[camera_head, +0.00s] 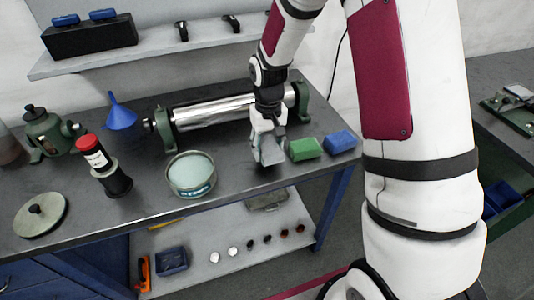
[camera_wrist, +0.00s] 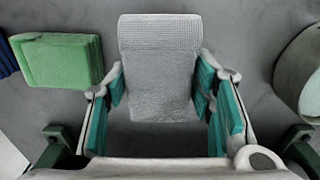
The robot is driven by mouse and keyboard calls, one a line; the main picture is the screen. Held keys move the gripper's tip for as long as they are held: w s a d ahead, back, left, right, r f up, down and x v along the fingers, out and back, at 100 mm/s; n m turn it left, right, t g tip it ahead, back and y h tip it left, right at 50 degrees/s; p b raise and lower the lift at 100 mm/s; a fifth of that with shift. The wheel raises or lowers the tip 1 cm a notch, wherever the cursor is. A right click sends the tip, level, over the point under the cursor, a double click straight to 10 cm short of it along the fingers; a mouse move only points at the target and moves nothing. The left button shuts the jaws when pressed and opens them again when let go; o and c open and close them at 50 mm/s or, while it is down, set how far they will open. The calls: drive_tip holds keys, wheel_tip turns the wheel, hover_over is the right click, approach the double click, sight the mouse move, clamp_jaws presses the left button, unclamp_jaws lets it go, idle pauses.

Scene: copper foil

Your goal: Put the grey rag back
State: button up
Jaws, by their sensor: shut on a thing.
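The grey rag (camera_head: 271,151) is a folded, textured cloth held in my gripper (camera_head: 266,140) over the dark workbench (camera_head: 240,187). In the wrist view the rag (camera_wrist: 159,65) lies between the teal-padded fingers of my gripper (camera_wrist: 160,90), which are closed on its sides. In the head view it hangs just left of a green folded cloth (camera_head: 305,149) and a blue folded cloth (camera_head: 340,141). The green cloth (camera_wrist: 58,60) also shows at the left in the wrist view. Whether the rag touches the bench cannot be told.
A round tin (camera_head: 191,174) stands left of my gripper, and a steel roller (camera_head: 215,111) lies behind it. The bench front before the rag is clear.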

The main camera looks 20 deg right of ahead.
sight(267, 154)
drive_tip(key=shift+w+a+f, duration=0.1)
drive_tip(key=shift+w+f, duration=0.2)
drive_tip(key=shift+f, duration=1.5)
drive_tip(key=shift+f, duration=0.1)
drive_tip(key=o, duration=1.1)
